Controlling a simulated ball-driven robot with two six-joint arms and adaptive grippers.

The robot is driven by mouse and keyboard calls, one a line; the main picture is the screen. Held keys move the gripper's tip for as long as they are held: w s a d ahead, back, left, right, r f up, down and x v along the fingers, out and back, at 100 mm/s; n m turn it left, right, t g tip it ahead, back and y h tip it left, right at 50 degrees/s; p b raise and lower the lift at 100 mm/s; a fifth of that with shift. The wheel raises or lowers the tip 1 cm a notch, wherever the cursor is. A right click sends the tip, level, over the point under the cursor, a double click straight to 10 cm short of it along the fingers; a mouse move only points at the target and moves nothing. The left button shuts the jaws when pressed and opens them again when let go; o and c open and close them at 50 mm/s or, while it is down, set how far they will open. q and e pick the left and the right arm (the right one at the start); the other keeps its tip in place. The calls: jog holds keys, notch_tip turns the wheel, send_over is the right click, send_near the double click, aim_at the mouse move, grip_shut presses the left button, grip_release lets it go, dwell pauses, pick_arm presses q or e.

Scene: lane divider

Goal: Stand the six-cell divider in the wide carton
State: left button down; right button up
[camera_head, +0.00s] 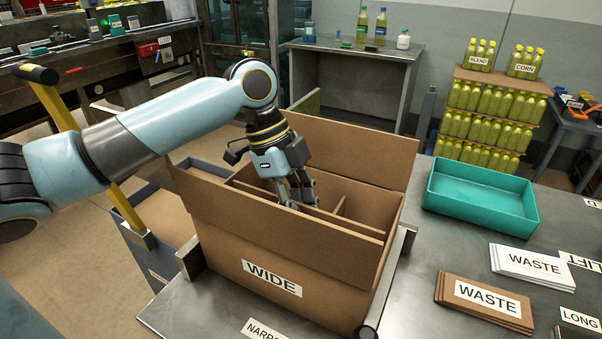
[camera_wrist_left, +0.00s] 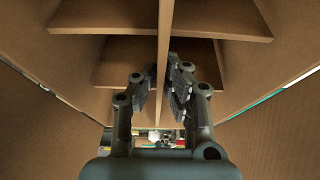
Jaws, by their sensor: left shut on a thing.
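The wide carton (camera_head: 325,295) stands open on the metal bench, with a WIDE label on its front. The brown six-cell divider (camera_head: 340,207) is inside the carton walls, its long panel running lengthwise and its cross panels to both sides. My left gripper (camera_head: 297,197) reaches down into the carton and is shut on the long panel. In the left wrist view, the fingers (camera_wrist_left: 163,90) lie on both sides of the divider's long panel (camera_wrist_left: 164,45). The divider's lower edge is hidden, so I cannot tell whether it touches the carton floor. My right gripper is not in view.
The carton flaps stand up and out around the opening. A teal tray (camera_head: 480,195) and a stack of WASTE cards (camera_head: 485,302) lie on the bench to the right. A NARROW label (camera_head: 262,330) lies in front. Shelved bottles (camera_head: 490,110) stand behind.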

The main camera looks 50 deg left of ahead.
pick_arm(q)
jog(key=shift+f+b, duration=0.3)
jog(key=shift+f, duration=0.3)
jog(key=c, duration=1.4)
grip_release()
jog(key=v, duration=1.2)
